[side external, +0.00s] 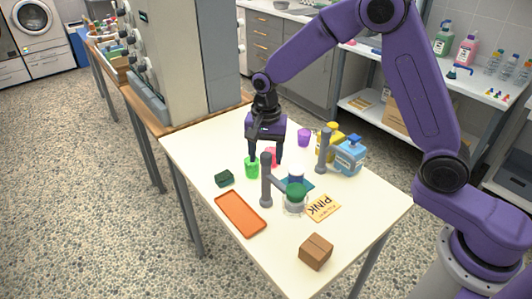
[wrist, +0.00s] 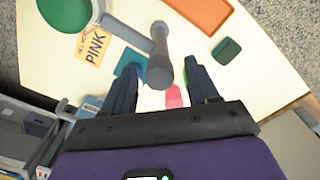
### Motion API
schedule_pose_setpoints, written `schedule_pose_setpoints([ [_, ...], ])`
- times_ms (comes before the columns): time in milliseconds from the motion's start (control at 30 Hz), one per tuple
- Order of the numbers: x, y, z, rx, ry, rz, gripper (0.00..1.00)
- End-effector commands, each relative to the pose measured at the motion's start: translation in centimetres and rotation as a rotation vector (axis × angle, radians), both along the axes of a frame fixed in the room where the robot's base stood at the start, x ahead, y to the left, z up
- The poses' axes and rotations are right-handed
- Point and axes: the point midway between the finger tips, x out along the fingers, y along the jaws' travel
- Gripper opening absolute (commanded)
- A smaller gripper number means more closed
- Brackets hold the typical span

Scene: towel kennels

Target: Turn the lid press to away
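The lid press appears to be the grey post (side external: 266,182) with a side arm reaching right toward a round green lid (side external: 296,190) on a clear jar (side external: 294,207). In the wrist view the post (wrist: 160,72) is seen from above, its arm running left toward the green lid (wrist: 62,14). My gripper (side external: 265,158) points down over the table, behind the post, with its fingers apart and empty. In the wrist view my gripper (wrist: 160,66) has one finger on each side of the post in the picture; contact cannot be told.
A green cup (side external: 252,168) and a pink item (side external: 271,154) are close to my fingers. A second grey post (side external: 323,152) stands before yellow (side external: 333,133) and blue bottles (side external: 349,156). An orange tray (side external: 240,214), PINK card (side external: 322,207) and brown box (side external: 316,251) lie nearer.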

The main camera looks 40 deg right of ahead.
Motion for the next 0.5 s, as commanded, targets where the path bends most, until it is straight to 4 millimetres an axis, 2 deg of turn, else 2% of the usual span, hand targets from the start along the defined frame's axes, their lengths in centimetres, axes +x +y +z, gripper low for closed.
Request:
schedule_pose_setpoints([
  [267, 0.0, 0.0, 0.4, -0.001, 0.001, 0.002, 0.59],
  [367, 0.0, 0.1, 1.5, 0.0, -0.001, 0.003, 0.59],
  [500, 0.1, 0.0, 4.1, 0.001, -0.004, 0.002, 0.59],
])
